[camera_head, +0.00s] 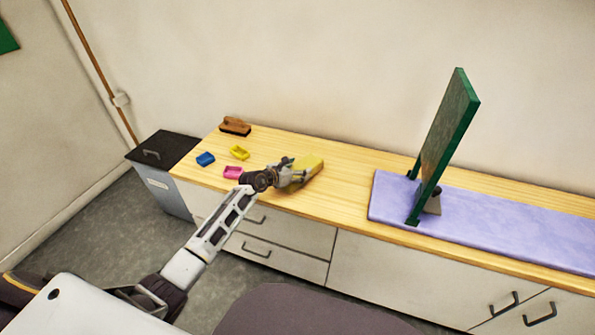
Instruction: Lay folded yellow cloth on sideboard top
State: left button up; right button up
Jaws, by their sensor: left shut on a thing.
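The folded yellow cloth (309,168) is a thick yellow block at the middle of the wooden sideboard top (345,165). My left gripper (293,172) reaches in from the left and is shut on the cloth's left side. The gripper hides part of the cloth. The cloth is at or just above the wood; I cannot tell whether it touches. My right gripper is not in view.
A brown brush (235,126), a blue piece (205,159), a yellow piece (239,152) and a pink piece (233,172) lie on the left end. A purple mat (500,228) bears an upright green-framed board (450,130) at the right. Bare wood lies behind the cloth.

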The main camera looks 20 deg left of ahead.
pick_arm(q)
jog(key=shift+f, duration=0.1)
dwell(0.3)
jog(key=o, duration=1)
jog(key=shift+o, duration=0.2)
